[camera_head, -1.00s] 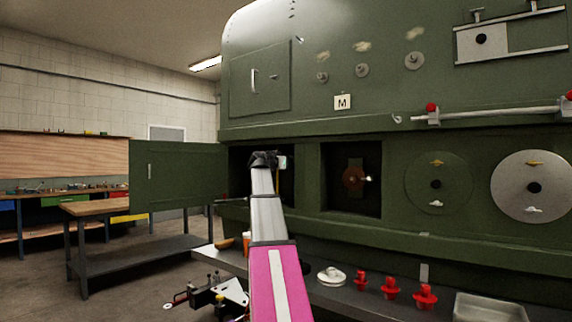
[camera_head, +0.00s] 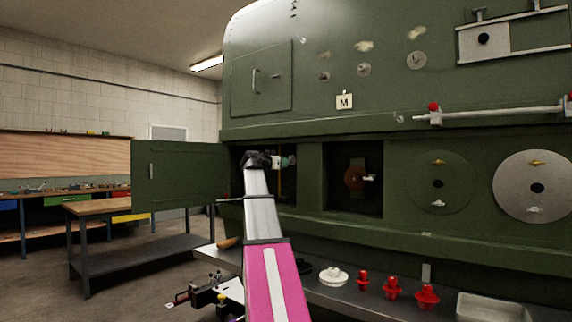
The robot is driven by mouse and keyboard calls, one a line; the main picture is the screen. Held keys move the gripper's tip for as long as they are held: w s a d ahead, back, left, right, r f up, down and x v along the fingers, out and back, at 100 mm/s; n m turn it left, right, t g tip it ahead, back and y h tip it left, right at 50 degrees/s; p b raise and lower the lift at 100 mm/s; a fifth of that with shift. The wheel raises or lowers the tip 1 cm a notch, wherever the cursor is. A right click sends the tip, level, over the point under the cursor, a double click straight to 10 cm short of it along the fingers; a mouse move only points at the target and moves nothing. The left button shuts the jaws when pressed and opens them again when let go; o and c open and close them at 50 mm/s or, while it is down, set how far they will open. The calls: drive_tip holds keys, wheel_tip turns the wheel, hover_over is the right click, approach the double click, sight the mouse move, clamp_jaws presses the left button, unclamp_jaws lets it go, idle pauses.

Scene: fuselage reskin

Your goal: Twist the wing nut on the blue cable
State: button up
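My arm reaches up from the bottom middle, and its dark wrist end (camera_head: 257,160) is at the open bay (camera_head: 288,190) in the green fuselage. My gripper's fingers are hidden by the arm or the dark of the bay, so I cannot see whether they are open or shut. A small pale greenish-white part (camera_head: 288,161) shows inside the bay just right of the wrist. A thin yellowish vertical line shows below it. I cannot make out the blue cable or the wing nut.
A green door (camera_head: 180,175) stands open left of the bay. A second recess (camera_head: 354,205) with a reddish-brown disc is to the right. A shelf below holds a white flanged part (camera_head: 333,275), red parts (camera_head: 392,288) and a metal tray (camera_head: 490,306). A workbench (camera_head: 105,207) stands at left.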

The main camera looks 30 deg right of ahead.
drive_tip(key=v, duration=0.6)
idle(0.5)
